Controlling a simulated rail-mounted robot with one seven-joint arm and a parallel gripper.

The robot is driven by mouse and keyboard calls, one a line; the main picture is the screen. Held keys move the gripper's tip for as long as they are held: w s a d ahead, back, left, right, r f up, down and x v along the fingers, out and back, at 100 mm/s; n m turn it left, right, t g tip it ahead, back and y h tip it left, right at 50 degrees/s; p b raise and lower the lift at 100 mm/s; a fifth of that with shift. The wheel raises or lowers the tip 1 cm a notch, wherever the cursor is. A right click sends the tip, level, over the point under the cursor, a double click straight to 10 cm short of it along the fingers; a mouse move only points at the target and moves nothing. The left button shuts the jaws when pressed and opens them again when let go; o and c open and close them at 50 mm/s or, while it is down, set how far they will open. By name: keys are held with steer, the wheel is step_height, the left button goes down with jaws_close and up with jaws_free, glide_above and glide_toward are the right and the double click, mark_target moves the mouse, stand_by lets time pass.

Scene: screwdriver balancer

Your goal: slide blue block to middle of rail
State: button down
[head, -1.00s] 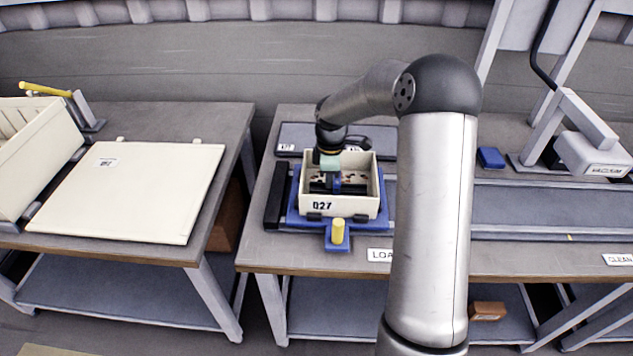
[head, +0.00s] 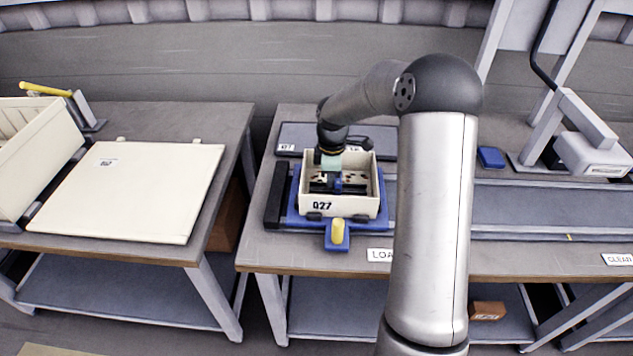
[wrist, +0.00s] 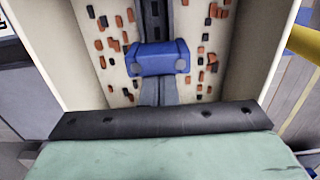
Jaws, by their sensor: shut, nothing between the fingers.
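The blue block (wrist: 160,58) sits across a dark rail (wrist: 155,15) inside the cream bin (wrist: 285,65). In the head view the block (head: 338,186) is small, near the middle of the bin (head: 342,205). My gripper (wrist: 158,92), with a green body and black front edge in the wrist view, points down into the bin. In the head view the gripper's green body (head: 331,163) partly hides the bin's inside.
Several orange and dark pieces (wrist: 205,60) flank the rail. The bin walls stand close around my gripper. The bin sits on a blue fixture (head: 292,212) with a yellow knob (head: 338,232) in front. A cream panel (head: 130,190) lies on the left table.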

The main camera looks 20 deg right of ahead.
steer(key=shift+w+a, duration=0.1)
steer(key=shift+a, duration=0.2)
stand_by(0.9)
steer(key=shift+r, duration=0.1)
steer(key=shift+r+p, duration=0.85)
steer(key=shift+r, duration=0.1)
steer(key=r+p, duration=0.2)
steer(key=r, duration=0.1)
steer(key=r+p, duration=0.1)
steer(key=r, duration=0.1)
steer(key=shift+w+a, duration=0.15)
steer(key=shift+a, duration=0.25)
